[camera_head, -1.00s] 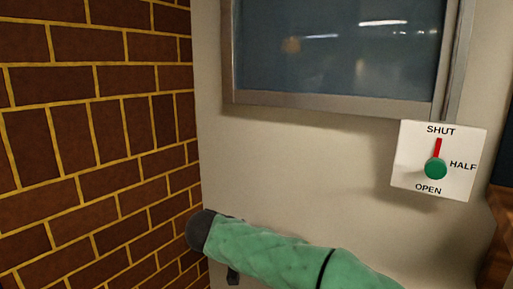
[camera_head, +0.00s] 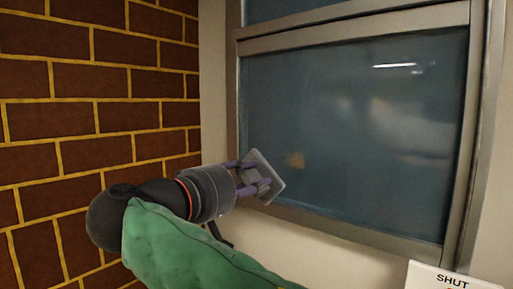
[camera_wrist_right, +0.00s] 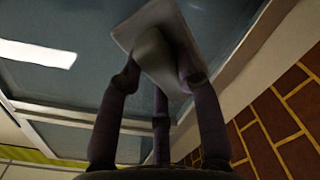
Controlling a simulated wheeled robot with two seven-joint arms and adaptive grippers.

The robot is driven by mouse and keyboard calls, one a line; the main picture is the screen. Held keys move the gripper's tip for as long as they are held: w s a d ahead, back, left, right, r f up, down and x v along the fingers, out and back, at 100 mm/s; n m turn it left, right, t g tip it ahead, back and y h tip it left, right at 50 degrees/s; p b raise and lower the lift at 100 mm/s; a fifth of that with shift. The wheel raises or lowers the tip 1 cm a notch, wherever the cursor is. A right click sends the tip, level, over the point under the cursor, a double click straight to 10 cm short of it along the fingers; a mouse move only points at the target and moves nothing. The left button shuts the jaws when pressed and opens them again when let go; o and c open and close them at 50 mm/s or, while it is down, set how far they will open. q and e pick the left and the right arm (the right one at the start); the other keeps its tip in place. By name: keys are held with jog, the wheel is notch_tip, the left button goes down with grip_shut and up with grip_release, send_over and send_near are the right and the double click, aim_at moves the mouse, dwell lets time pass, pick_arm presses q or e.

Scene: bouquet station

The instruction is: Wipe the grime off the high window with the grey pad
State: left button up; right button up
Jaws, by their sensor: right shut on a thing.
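The high window (camera_head: 355,130) is a dark glass pane in a grey metal frame, and it fills the upper right of the head view. A small brownish-orange smudge (camera_head: 295,160) shows on its lower left glass. The grey pad (camera_head: 264,172) is a thin, tilted plate held by my right gripper (camera_head: 254,184) at the lower left of the window, left of the smudge. In the right wrist view, the purple-grey fingers close around the block on the back of the pad (camera_wrist_right: 150,28). I cannot tell whether the pad touches the glass. My left gripper is not in view.
A brown brick wall (camera_head: 95,85) with yellow joints stands close on the left. A white plate marked SHUT (camera_head: 452,281) is at the bottom right, below the window. The wall strip under the window is bare.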

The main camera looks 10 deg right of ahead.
aim_at(263, 165)
jog(key=shift+s+d+r+h, duration=0.1)
jog(key=shift+s+r+h, duration=0.1)
jog(key=shift+r, duration=0.35)
jog(key=shift+s+r+h, duration=0.1)
jog(key=shift+s+r, duration=0.1)
jog(key=shift+r, duration=0.3)
jog(key=shift+d, duration=0.1)
jog(key=shift+x, duration=2.85)
jog(key=shift+x, duration=1)
jog(key=shift+s+d+f+b, duration=0.1)
jog(key=shift+s+d+b, duration=0.4)
jog(key=shift+s, duration=0.2)
jog(key=shift+s+d+b, duration=0.55)
jog(key=shift+s+d, duration=0.1)
jog(key=shift+s, duration=0.25)
jog(key=shift+w, duration=0.1)
